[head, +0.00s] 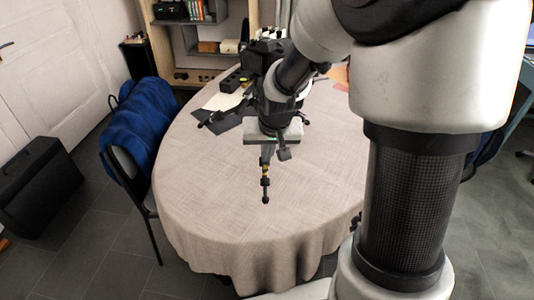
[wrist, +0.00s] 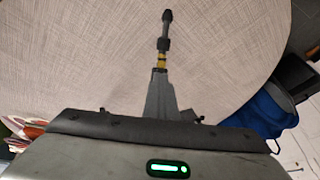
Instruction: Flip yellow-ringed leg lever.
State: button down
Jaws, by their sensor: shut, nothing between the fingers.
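The tripod stands or lies on the table, mostly hidden behind my gripper and arm in the head view. One grey leg carries a yellow ring (head: 264,169) and points toward the near edge. In the wrist view the yellow-ringed leg (wrist: 160,92) runs upward from the hand, with black clamps and a black foot beyond its ring (wrist: 161,61). I cannot make out the lever clearly. My gripper (head: 284,154) is shut and empty, just right of the leg in the head view. Its fingers are hidden in the wrist view, and contact cannot be judged.
The round, cloth-covered table (head: 205,195) is clear in front and at the left. Dark items and a white sheet (head: 224,98) lie behind the hand. A chair with a blue cloth (head: 142,120) stands at the left, near a black case (head: 40,185).

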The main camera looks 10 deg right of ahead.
jog(key=shift+w+r, duration=0.25)
jog(key=shift+w, duration=0.1)
dwell(0.3)
jog(key=c, duration=2.3)
grip_release()
jog(key=shift+r+p, duration=0.2)
jog(key=shift+p, duration=0.15)
jog(key=shift+s+r+p, duration=0.85)
jog(key=shift+s+r, duration=0.05)
jog(key=shift+r, duration=0.25)
jog(key=shift+s+r+p, duration=0.8)
jog(key=shift+s+r, duration=0.1)
jog(key=shift+r, duration=0.2)
